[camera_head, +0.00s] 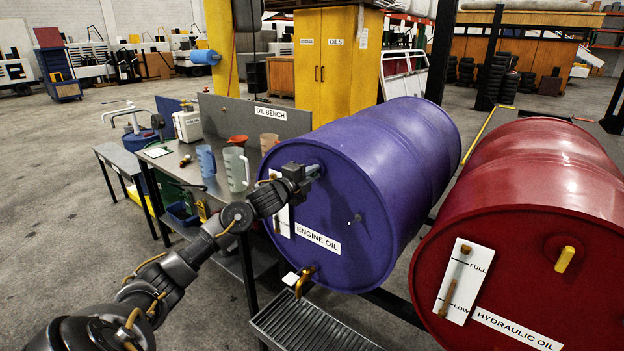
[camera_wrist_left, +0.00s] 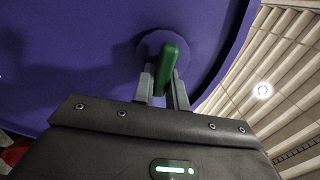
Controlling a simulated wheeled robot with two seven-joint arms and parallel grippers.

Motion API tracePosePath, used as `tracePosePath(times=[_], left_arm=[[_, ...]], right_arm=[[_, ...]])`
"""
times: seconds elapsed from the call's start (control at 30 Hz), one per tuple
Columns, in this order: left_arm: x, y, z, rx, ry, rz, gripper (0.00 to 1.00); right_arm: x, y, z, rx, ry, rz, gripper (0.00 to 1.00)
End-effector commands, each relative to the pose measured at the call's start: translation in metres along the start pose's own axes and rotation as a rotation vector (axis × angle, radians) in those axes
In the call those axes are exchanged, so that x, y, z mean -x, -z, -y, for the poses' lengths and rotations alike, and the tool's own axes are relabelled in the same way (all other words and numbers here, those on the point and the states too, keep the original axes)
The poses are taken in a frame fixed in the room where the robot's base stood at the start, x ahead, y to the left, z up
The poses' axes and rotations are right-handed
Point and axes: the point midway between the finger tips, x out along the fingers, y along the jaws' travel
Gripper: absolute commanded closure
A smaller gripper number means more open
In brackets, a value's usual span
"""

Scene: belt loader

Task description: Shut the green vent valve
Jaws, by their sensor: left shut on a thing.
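The green vent valve handle (camera_wrist_left: 165,69) sits on a round boss on the purple drum's end in the left wrist view. My left gripper (camera_wrist_left: 163,92) is shut on this handle, with one finger on each side of it. In the head view my left gripper (camera_head: 312,173) reaches the upper part of the purple engine oil drum (camera_head: 400,150), and it hides the handle there. The handle stands nearly upright with a slight tilt in the wrist picture. My right gripper is not in view.
A red hydraulic oil drum (camera_head: 540,190) with a yellow handle (camera_head: 565,259) lies to the right. A brass tap (camera_head: 304,281) is low on the purple drum, above a drip grate (camera_head: 310,325). The oil bench (camera_head: 215,185) with jugs stands at left.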

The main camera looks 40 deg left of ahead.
Motion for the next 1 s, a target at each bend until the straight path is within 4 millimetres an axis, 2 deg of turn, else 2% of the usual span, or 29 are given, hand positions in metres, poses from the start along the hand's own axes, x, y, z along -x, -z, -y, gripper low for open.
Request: tracePosePath(times=[0.63, 0.67, 0.8, 1.0], left_arm=[[-0.0002, 0.0005, -0.0014, -0.052, -0.002, -0.001, 1.00], [-0.0002, 0.0005, -0.0014, -0.052, -0.002, -0.001, 0.84], [-0.0001, 0.0004, -0.0013, -0.051, -0.002, -0.001, 0.66], [-0.0001, 0.0002, -0.0011, -0.050, -0.001, 0.000, 0.64]], right_arm=[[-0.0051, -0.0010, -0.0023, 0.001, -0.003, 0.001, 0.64], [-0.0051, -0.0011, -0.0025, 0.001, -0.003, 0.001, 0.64], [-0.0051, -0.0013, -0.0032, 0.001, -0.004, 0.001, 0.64], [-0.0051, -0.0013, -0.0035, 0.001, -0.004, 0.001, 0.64]])
